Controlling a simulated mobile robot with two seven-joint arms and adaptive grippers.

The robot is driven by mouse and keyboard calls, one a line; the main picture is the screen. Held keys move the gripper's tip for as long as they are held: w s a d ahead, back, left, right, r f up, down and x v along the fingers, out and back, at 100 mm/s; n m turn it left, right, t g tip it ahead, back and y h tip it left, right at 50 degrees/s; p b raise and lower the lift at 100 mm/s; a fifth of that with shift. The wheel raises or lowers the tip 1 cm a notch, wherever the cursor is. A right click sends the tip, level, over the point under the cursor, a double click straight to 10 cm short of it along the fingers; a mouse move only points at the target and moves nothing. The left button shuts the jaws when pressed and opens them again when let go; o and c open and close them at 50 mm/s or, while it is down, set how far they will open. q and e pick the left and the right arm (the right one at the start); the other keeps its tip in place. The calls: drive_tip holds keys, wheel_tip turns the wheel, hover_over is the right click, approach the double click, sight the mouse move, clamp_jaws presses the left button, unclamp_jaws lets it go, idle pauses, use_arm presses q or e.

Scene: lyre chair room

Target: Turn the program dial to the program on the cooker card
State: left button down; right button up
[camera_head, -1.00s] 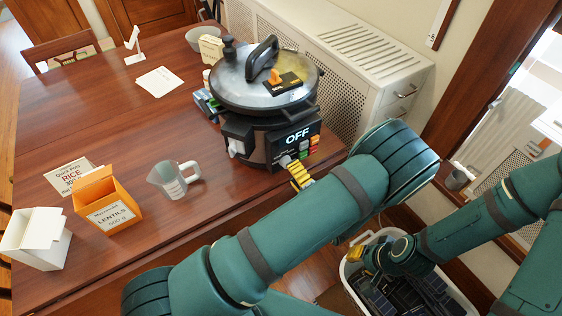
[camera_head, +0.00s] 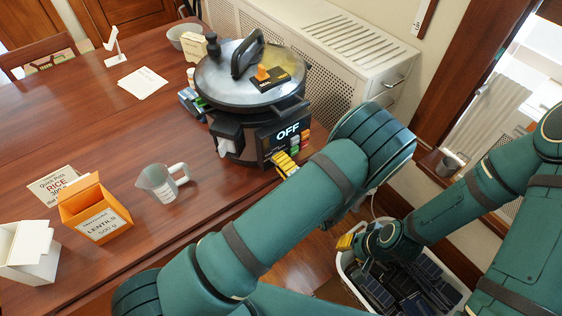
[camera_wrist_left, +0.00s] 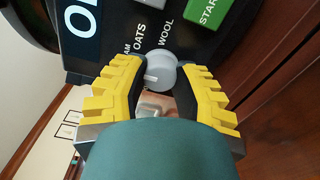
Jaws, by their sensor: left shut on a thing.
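The cooker (camera_head: 236,137) is a large black pot with a metal lid, on the right end of the table. Its display (camera_head: 287,132) reads OFF. The round grey program dial (camera_wrist_left: 160,73) sits on the dark panel in the left wrist view, near the labels OATS and WOOL. My left gripper (camera_head: 285,166), with yellow fingers, is shut on the dial, one finger on each side. The dial is hidden in the head view. My right gripper (camera_head: 346,242) is low over a bin; its jaw opening is unclear. A small cream card (camera_head: 193,45) stands behind the cooker; its text is unreadable.
A green START button (camera_wrist_left: 210,10) is close to the dial. A measuring jug (camera_head: 160,184), an orange lentils box (camera_head: 97,217), a rice card (camera_head: 52,185) and a white box (camera_head: 28,252) stand on the table (camera_head: 90,130). A white bin (camera_head: 352,277) of dark items is below.

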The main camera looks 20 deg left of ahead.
use_arm(q)
drive_tip(key=shift+n, duration=0.4)
drive_tip(key=shift+n+b, duration=0.8)
drive_tip(key=shift+n, duration=6.7)
drive_tip(key=c, duration=0.6)
unclamp_jaws()
drive_tip(key=shift+a, duration=0.1)
